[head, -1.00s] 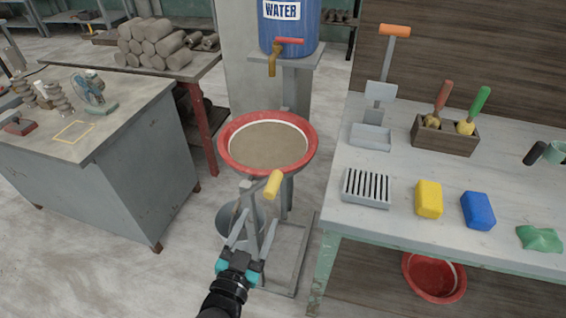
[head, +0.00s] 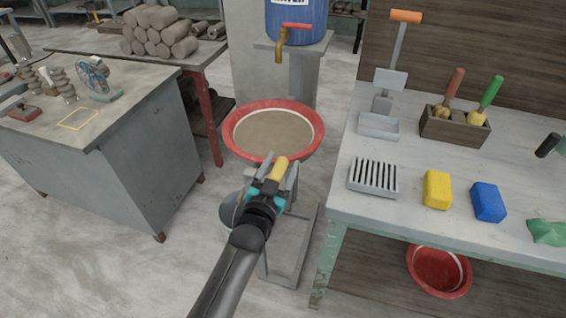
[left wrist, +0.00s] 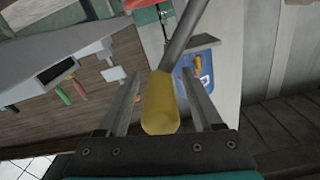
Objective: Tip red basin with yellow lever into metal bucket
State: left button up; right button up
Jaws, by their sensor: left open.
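The red basin (head: 232,125) with brownish contents sits level on its stand below the water barrel's tap. The yellow lever handle (head: 280,168) stands at the basin's front. My left gripper (head: 277,178) is open, with its fingers on either side of the handle. In the left wrist view the yellow handle (left wrist: 160,103) lies between the two open fingers (left wrist: 165,105), with clear gaps beside it. The metal bucket (head: 229,211) is below the basin, mostly hidden behind my left gripper and arm. My right gripper is not in view.
A worktable (head: 400,218) on the right holds a grey rack, yellow and blue blocks and a tool box (head: 455,128). Another red basin (head: 440,270) is beneath it. A grey cabinet (head: 130,175) stands left. The floor between is open.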

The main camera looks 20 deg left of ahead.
pick_arm(q)
jog(key=shift+w, duration=0.75)
grip_shut()
dwell(1.0)
